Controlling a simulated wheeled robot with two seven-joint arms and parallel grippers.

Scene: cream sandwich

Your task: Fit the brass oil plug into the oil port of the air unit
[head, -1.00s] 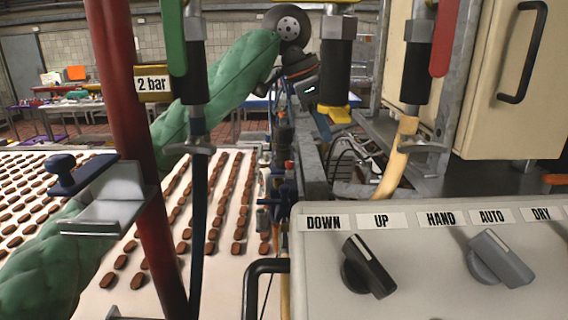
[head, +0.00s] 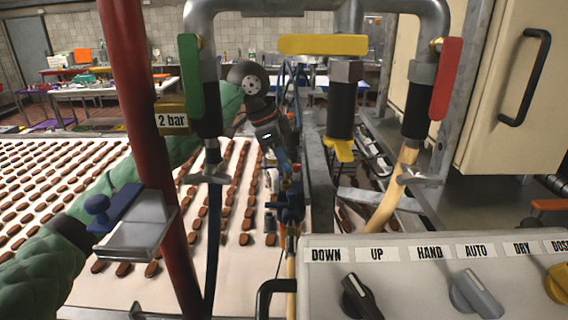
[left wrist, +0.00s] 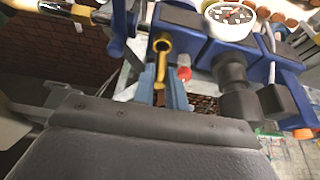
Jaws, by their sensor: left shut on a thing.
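The blue air unit (head: 289,207) stands at the middle of the head view, beside the chocolate belt. In the left wrist view the air unit (left wrist: 201,50) fills the upper right, with a round white gauge (left wrist: 229,18) on it. My left gripper (head: 283,168) reaches down to the top of the air unit in the head view. In the left wrist view its blue-grey fingers (left wrist: 162,90) are shut on the brass plug (left wrist: 162,45), which shows close to the blue body. I cannot tell whether the plug touches the oil port, which I cannot make out. My right gripper is not in view.
A red pipe (head: 147,130) and a hose with a green lever (head: 190,75) stand in front of my left arm. A grey control box (head: 420,255) is at the lower right. The belt (head: 100,165) carries rows of brown pieces.

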